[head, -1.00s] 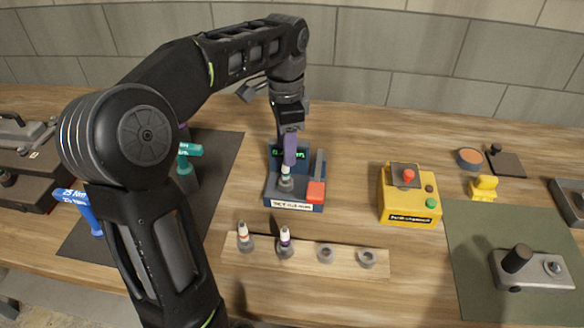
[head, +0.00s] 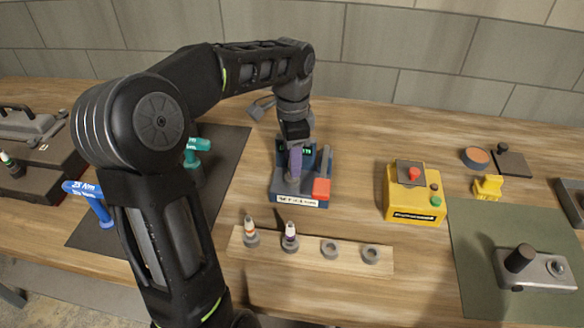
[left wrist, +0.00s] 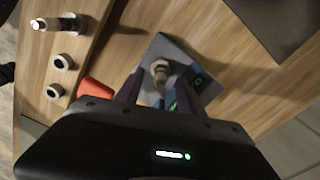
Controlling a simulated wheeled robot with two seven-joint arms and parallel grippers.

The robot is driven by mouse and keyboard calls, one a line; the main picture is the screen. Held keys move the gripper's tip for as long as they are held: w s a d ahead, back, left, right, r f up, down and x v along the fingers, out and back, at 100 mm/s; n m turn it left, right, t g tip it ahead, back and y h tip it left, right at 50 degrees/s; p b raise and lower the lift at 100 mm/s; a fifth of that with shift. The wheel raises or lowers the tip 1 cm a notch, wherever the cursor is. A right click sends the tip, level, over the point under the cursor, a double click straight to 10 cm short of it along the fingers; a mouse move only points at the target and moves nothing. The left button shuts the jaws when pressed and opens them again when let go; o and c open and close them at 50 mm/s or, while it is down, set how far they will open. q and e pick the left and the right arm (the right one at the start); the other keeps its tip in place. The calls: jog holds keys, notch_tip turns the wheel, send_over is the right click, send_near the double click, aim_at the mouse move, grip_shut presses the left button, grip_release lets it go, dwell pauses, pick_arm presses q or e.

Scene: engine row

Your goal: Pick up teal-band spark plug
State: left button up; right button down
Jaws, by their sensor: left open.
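The teal-band spark plug stands in the blue scale-like device (head: 310,203). In the head view it is mostly hidden behind my left gripper (head: 295,165). In the left wrist view the plug (left wrist: 160,70) shows from above as a pale tip over a grey base, between and just beyond the purple fingers. My left gripper (left wrist: 162,93) is open, pointing down over the plug, with a finger to each side. Whether the fingers touch it cannot be told. My right gripper is out of view.
A wooden rack (head: 310,258) holds an orange-band plug (head: 250,231) and a purple-band plug (head: 290,237) beside two empty rings. A red block (head: 321,189) sits on the device's right side. A yellow button box (head: 414,198) stands further right. Teal and blue tools are at left.

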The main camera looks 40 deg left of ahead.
pick_arm(q)
jog(key=shift+f, duration=1.5)
grip_shut()
